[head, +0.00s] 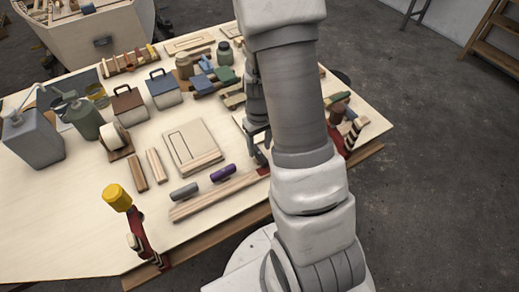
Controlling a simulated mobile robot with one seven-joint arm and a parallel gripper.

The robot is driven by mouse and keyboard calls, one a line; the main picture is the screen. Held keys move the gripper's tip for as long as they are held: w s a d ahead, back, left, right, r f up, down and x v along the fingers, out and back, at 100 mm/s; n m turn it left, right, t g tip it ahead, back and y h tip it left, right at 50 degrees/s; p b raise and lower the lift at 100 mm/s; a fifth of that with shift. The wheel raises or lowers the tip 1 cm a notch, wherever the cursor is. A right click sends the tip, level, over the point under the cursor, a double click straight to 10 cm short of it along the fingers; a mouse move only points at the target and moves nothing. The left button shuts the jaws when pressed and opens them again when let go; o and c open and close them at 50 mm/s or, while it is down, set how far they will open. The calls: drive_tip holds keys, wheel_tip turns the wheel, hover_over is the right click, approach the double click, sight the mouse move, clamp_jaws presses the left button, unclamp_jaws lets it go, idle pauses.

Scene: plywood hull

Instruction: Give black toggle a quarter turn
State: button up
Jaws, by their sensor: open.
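I cannot pick out the black toggle with certainty in the head view; my arm covers part of the workbench. My gripper (258,146) hangs over the right part of the bench, left of my upright arm link, with its fingers pointing down. It is open, and I see nothing between its fingers. A pale board shows partly beside and behind the gripper, and the arm hides the rest of it.
On the plywood bench (60,215) lie a purple cylinder (223,173), a grey cylinder (184,192), a long wood strip (205,200) and a panel (192,147). A yellow-handled clamp (117,198) rises at the front edge. Cans and cases crowd the left. The front left is clear.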

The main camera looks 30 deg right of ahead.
drive_tip(key=shift+f, duration=1.1)
clamp_jaws()
